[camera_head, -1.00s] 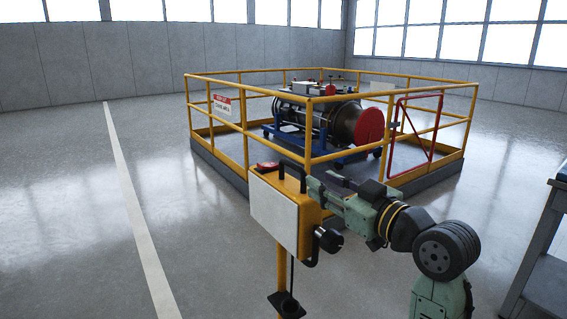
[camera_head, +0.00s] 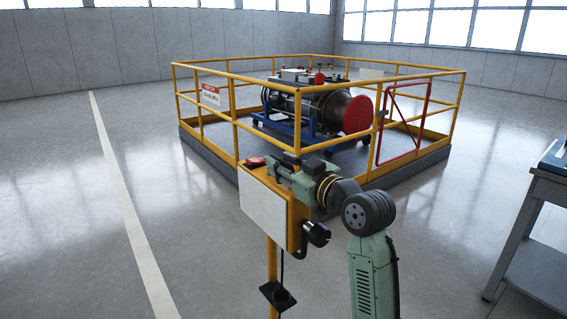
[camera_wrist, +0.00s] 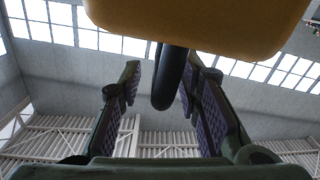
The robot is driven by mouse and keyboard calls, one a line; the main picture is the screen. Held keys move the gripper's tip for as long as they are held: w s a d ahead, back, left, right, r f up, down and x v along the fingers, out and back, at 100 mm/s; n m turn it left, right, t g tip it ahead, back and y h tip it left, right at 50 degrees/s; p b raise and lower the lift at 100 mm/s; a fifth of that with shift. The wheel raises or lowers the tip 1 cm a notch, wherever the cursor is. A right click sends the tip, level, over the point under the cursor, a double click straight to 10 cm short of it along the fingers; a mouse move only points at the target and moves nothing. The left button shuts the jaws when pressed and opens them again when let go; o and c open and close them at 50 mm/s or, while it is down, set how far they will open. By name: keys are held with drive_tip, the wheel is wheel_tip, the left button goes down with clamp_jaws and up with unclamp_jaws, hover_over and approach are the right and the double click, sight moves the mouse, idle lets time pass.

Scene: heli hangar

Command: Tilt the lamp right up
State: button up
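The lamp, a yellow box (camera_head: 299,222) with a pale flat panel on one side, stands on a yellow pole (camera_head: 272,252) in the lower middle of the head view. A black knob (camera_head: 317,234) is on its right side. My gripper (camera_head: 279,172) is at the lamp's top edge, where the arm covers the black handle. In the wrist view the lamp's yellow body (camera_wrist: 200,22) fills the top. The black handle bar (camera_wrist: 168,80) hangs between my fingers, nearer the right one. The fingers stand apart with a gap to the left of the bar.
A yellow railing (camera_head: 235,122) encloses an engine (camera_head: 330,108) on a blue stand behind the lamp. A grey table (camera_head: 540,185) stands at the right edge. The floor on the left, with a white line (camera_head: 125,205), is clear.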

drive_tip(key=shift+c, duration=0.2)
clamp_jaws()
idle(0.6)
